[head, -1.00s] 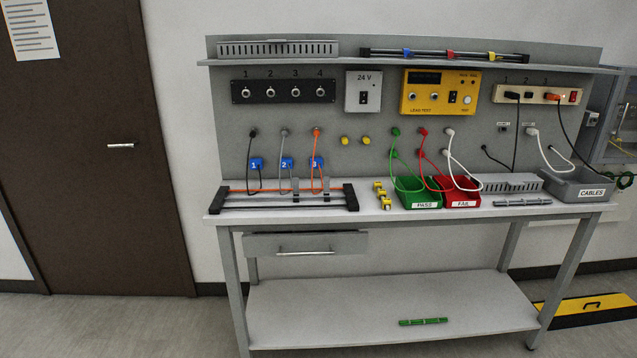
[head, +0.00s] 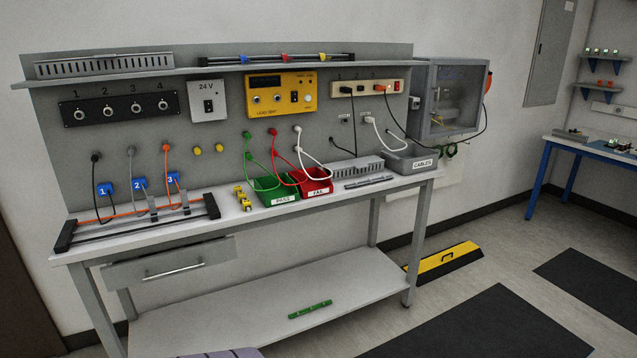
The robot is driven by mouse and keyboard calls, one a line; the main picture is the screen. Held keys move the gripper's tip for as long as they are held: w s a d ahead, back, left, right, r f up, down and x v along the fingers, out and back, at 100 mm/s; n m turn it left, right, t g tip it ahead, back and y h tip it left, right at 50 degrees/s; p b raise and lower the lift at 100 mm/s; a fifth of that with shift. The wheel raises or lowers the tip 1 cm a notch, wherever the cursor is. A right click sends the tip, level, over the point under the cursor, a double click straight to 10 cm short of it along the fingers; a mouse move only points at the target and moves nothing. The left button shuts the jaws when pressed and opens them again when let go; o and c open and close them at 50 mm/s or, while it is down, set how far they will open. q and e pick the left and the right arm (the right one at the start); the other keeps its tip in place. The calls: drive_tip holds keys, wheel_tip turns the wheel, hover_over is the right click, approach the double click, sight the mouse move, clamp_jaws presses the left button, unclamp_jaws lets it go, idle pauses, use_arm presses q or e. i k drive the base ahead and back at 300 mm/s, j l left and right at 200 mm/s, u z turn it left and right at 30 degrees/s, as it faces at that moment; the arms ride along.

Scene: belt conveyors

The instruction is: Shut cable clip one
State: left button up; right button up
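Blue cable clip one (head: 104,189) is on the grey back panel at the left of the workbench, marked with a white 1. A black cable (head: 95,172) hangs from a knob above and runs down by it. I cannot tell at this size if the clip is open or shut. Blue clip two (head: 139,184) and blue clip three (head: 173,178) are to its right, with a grey and an orange cable. Neither of my grippers is in view.
A black-ended rack (head: 140,224) stands on the bench (head: 230,218) below the clips. Green (head: 275,190) and red (head: 316,182) bins are further right. A half-open-looking drawer (head: 170,264) hangs under the bench front. A yellow-black block (head: 444,261) lies on the floor at right.

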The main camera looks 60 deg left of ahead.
sight(150, 200)
drive_tip(key=k+j+z, duration=0.35)
drive_tip(key=j, duration=0.25)
drive_tip(key=k+j+z, duration=0.7)
drive_tip(key=k+j, duration=0.2)
drive_tip(key=k, duration=0.1)
